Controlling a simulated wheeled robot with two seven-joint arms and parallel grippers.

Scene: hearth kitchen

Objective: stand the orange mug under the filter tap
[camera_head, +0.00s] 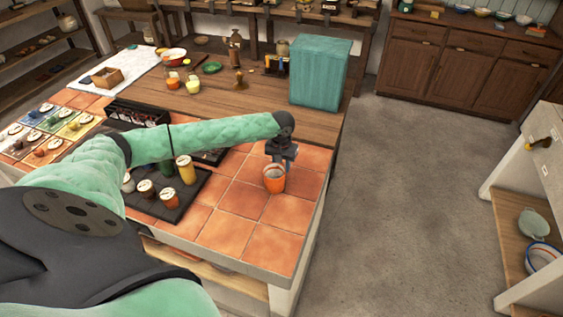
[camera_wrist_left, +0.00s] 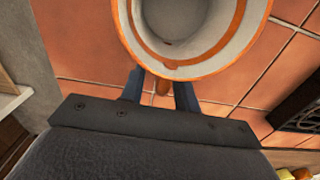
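The orange mug (camera_head: 274,182) stands upright on the terracotta tiles near the counter's right edge. In the left wrist view the mug (camera_wrist_left: 190,68) shows its pale inside with orange bands, and it looks empty. Its handle (camera_wrist_left: 162,87) points toward my left gripper. My left gripper (camera_head: 281,160) is at the mug's far side in the head view. In the left wrist view its two fingers (camera_wrist_left: 160,92) stand on either side of the handle, apart, with small gaps visible. I cannot make out a filter tap. My right gripper is not in view.
A large teal box (camera_head: 320,72) stands on the wooden part of the counter beyond the mug. A dark tray (camera_head: 172,212) with several jars lies left of the mug. Bare tiles (camera_head: 240,240) are in front. Open floor lies right of the counter.

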